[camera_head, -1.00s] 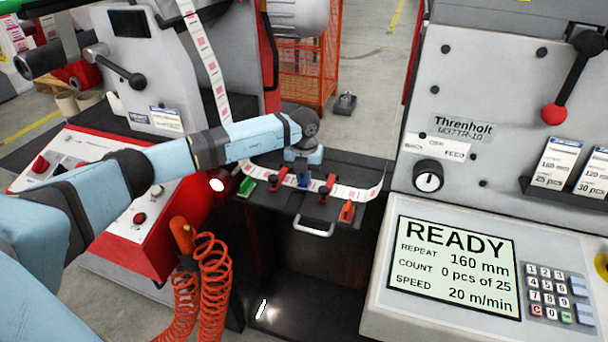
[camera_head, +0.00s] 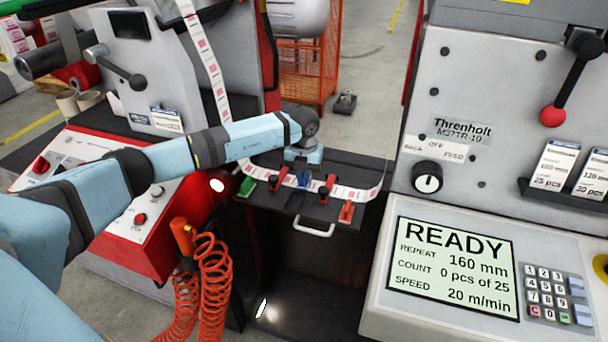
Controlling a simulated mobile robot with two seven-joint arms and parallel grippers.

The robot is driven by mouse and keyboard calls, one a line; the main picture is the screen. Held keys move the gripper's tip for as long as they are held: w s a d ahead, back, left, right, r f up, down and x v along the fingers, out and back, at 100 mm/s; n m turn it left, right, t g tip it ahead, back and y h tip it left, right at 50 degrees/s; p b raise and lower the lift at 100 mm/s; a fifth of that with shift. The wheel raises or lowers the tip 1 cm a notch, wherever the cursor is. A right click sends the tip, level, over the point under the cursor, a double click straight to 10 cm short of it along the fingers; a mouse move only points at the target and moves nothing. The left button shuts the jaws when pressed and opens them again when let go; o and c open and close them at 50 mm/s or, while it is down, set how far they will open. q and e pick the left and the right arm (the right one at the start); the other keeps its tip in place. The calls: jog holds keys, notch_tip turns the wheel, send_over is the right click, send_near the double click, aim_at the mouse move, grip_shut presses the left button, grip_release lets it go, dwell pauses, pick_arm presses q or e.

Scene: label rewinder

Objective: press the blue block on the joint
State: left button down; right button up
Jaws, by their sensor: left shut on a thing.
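The blue block (camera_head: 304,180) is on the label web (camera_head: 345,191) at the middle of the dark splice table (camera_head: 270,212). It sits between two red clamps, the left one (camera_head: 277,182) and the right one (camera_head: 326,188). My left gripper (camera_head: 303,170) points down over the table and is shut on the blue block, whose lower part shows below it. The fingers are mostly hidden by the wrist. The joint under the block is hidden, and I cannot tell how firmly the block touches it. My right gripper is out of view.
A green piece (camera_head: 246,186) and an orange-red piece (camera_head: 347,211) stand on the table's left and right parts. A handle (camera_head: 314,230) projects at its front. A red coiled hose (camera_head: 214,275) hangs at left. The control panel (camera_head: 470,265) reads READY.

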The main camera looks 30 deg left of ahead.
pick_arm(q)
jog(key=shift+r+p, duration=1.25)
jog(key=shift+r, duration=0.9)
jog(key=shift+r, duration=0.1)
jog(key=shift+r+p, duration=1.2)
jog(key=shift+r, duration=0.2)
